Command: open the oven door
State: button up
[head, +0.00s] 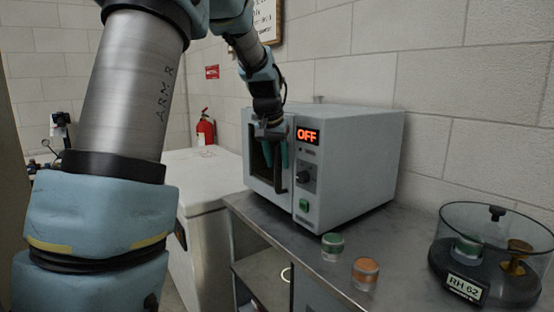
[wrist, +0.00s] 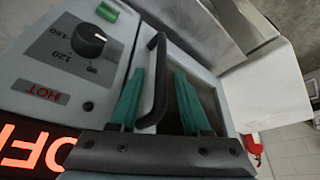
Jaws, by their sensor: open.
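The oven (head: 352,165) is a light grey box on a metal bench, with a red OFF display (head: 307,136), a dial and a green switch. Its door (head: 259,184) has a dark window and looks closed. The dark bar handle (wrist: 160,85) runs along the door's edge beside the control panel; in the head view my gripper partly covers it. My gripper (wrist: 159,72) is open at the door front, its two green fingers appearing on either side of the handle. Whether either finger touches the bar I cannot tell. My gripper also shows in the head view (head: 277,160).
On the bench (head: 392,232) stand a green-lidded jar (head: 332,247), an orange-lidded jar (head: 365,273) and a clear round desiccator (head: 487,255) marked RH 62. A white cabinet (head: 207,180) stands left of the oven, with a red fire extinguisher (head: 205,130) behind it.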

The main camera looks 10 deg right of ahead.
grip_shut()
dwell(1.4)
